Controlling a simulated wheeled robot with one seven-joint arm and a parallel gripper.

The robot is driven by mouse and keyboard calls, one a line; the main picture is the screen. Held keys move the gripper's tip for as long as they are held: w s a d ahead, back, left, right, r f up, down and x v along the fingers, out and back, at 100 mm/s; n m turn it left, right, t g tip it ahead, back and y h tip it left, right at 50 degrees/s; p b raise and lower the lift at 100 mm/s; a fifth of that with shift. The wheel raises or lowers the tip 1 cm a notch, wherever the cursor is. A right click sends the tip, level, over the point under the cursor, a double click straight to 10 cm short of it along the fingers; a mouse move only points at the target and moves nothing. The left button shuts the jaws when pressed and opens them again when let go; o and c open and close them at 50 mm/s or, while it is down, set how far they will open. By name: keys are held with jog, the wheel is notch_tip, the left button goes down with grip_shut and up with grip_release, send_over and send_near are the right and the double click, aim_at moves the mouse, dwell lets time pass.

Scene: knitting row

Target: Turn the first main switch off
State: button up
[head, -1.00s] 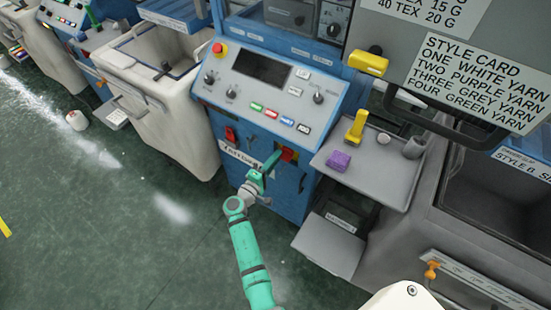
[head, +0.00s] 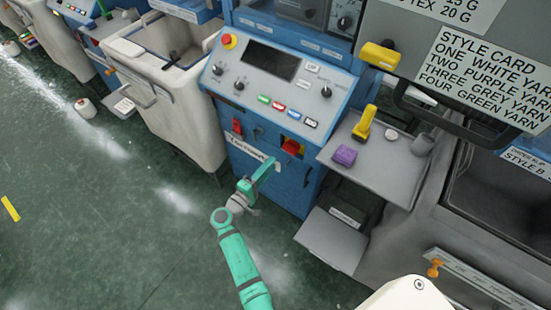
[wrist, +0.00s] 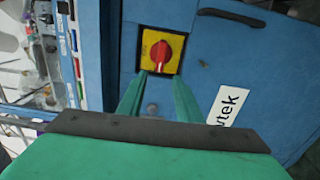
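The main switch (head: 291,147) is a red rotary handle on a yellow plate, on the blue front of the nearest machine's cabinet. In the wrist view the red handle (wrist: 161,57) is large and stands roughly upright in the picture. My green gripper (head: 268,170) is in front of the cabinet, to the lower left of the switch in the head view. In the wrist view its two fingers (wrist: 158,95) are spread with nothing between them. The fingertips point at the lower part of the yellow plate and appear apart from the handle.
Another red switch (head: 237,126) sits left on the same cabinet. A grey shelf (head: 368,178) with a purple block (head: 344,155) and a yellow-handled tool (head: 364,122) juts out to the right. A lower grey tray (head: 330,240) is beneath it. The green floor at left is mostly open.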

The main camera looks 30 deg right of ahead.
jog(key=shift+v, duration=1.1)
jog(key=s+a+f+n+t+y, duration=0.1)
jog(key=s+a+f+t+y, duration=0.2)
jog(key=s+a+f+y, duration=0.85)
jog(key=s+a+r+t+y, duration=0.2)
jog(key=s+a, duration=0.7)
jog(key=s, duration=0.3)
jog(key=s+a+r+m+t+y, duration=0.1)
jog(key=s+r, duration=0.4)
jog(key=r, duration=0.6)
jog(key=s+a+r+m+t+y, duration=0.2)
jog(key=s+a+r+m, duration=0.2)
jog(key=r, duration=0.7)
jog(key=shift+s+m+t, duration=0.3)
jog(key=shift+s, duration=0.9)
